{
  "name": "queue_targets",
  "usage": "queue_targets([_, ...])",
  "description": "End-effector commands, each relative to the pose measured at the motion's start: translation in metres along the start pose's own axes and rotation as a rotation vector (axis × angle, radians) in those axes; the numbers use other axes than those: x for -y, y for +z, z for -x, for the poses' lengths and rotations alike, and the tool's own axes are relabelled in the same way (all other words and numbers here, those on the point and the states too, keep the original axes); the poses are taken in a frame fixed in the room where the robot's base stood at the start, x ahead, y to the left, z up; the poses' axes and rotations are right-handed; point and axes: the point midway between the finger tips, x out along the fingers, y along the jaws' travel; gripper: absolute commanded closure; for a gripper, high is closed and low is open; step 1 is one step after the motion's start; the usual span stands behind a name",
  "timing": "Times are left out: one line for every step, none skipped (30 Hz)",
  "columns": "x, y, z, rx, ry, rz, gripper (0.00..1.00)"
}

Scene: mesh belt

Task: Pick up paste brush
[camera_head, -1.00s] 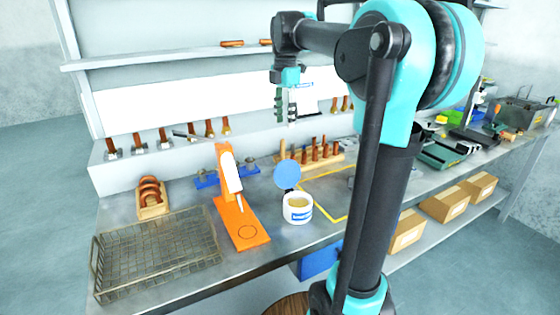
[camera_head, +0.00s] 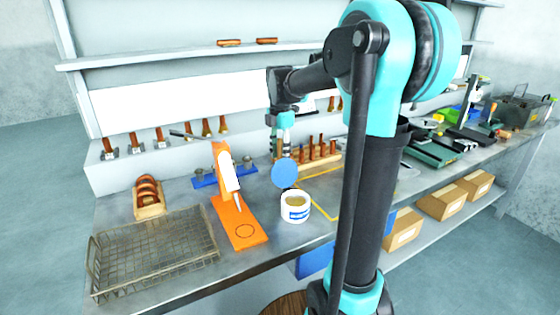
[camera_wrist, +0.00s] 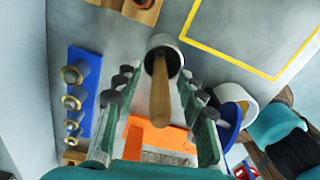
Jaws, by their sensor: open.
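What looks like the paste brush shows in the wrist view as a tapered wooden handle (camera_wrist: 161,95) rising from a round white-rimmed holder (camera_wrist: 166,42). My gripper (camera_wrist: 157,84) is open, with one finger on each side of the handle. No clear contact shows. In the head view my gripper (camera_head: 281,148) points down behind the blue disc (camera_head: 285,173), and I cannot make out the brush there. The white pot (camera_head: 295,208) with tan contents stands in front of the disc. It also shows in the wrist view (camera_wrist: 238,94). The brush's lower end is hidden.
An orange stand (camera_head: 240,225) holding a white tube is left of the pot. A wire basket (camera_head: 150,255) lies at front left. A wooden rack (camera_head: 320,158) with several pegs stands close behind. A blue tray (camera_head: 207,182) with metal fittings is left of my gripper.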

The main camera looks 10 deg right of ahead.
Motion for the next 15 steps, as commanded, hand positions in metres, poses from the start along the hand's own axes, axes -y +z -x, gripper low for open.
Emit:
queue_targets([0.0,0.0001,-0.0027,0.0,0.0,0.0,0.6])
queue_targets([0.0001,0.0,-0.0037,0.0,0.0,0.0,0.6])
queue_targets([0.0001,0.0,-0.0043,0.0,0.0,0.0,0.6])
queue_targets([0.0001,0.0,-0.0044,0.0,0.0,0.0,0.6])
queue_targets([0.0001,0.0,-0.0043,0.0,0.0,0.0,0.6])
queue_targets([0.0001,0.0,-0.0042,0.0,0.0,0.0,0.6])
queue_targets([0.0001,0.0,-0.0041,0.0,0.0,0.0,0.6])
queue_targets([0.0001,0.0,-0.0041,0.0,0.0,0.0,0.6])
queue_targets([0.0001,0.0,-0.004,0.0,0.0,0.0,0.63])
queue_targets([0.0001,0.0,-0.004,0.0,0.0,0.0,0.67])
queue_targets([0.0002,0.0,-0.004,0.0,0.0,0.0,0.71])
queue_targets([0.0002,0.0,-0.0039,0.0,0.0,0.0,0.76])
queue_targets([0.0002,0.0,-0.0039,0.0,0.0,0.0,0.8])
queue_targets([0.0002,0.0,-0.0039,0.0,0.0,0.0,0.83])
queue_targets([0.0002,0.0,-0.0039,0.0,0.0,0.0,0.88])
